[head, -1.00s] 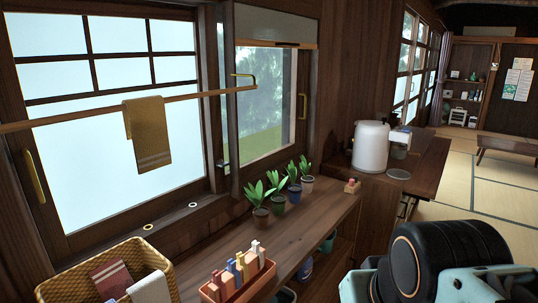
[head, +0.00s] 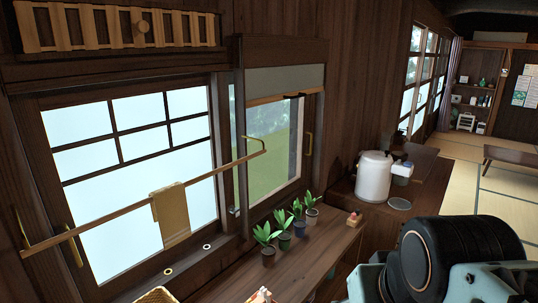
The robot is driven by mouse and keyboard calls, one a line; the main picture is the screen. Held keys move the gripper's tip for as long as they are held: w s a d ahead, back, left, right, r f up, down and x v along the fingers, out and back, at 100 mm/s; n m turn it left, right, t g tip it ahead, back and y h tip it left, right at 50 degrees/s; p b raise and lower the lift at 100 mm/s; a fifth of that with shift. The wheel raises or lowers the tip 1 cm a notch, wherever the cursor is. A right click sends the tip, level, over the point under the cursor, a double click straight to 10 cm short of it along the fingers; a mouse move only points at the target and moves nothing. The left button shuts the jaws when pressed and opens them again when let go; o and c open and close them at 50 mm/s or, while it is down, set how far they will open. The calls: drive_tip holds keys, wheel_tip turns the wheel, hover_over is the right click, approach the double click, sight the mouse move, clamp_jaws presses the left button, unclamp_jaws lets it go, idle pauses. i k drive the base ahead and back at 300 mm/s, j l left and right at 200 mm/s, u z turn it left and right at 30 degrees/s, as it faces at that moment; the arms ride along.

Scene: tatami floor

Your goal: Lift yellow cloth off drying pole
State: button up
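The yellow cloth (head: 172,214) hangs folded over the wooden drying pole (head: 105,217), in front of the frosted window in the head view. It has a band of stripes near its lower edge. The pole runs along the window and is held by a brass bracket at each end. My arm shows at the lower right, well apart from the cloth. My gripper's fingers are not in view.
Several potted plants (head: 268,246) stand on the wooden counter (head: 230,282) below the window. A white water heater or pot (head: 373,177) stands farther right. A woven basket (head: 157,295) is cut off at the bottom edge. Tatami floor (head: 446,190) is open at the right.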

sight(169, 207)
drive_tip(key=i, duration=0.65)
drive_tip(key=u, duration=1.2)
drive_tip(key=i+l, duration=0.05)
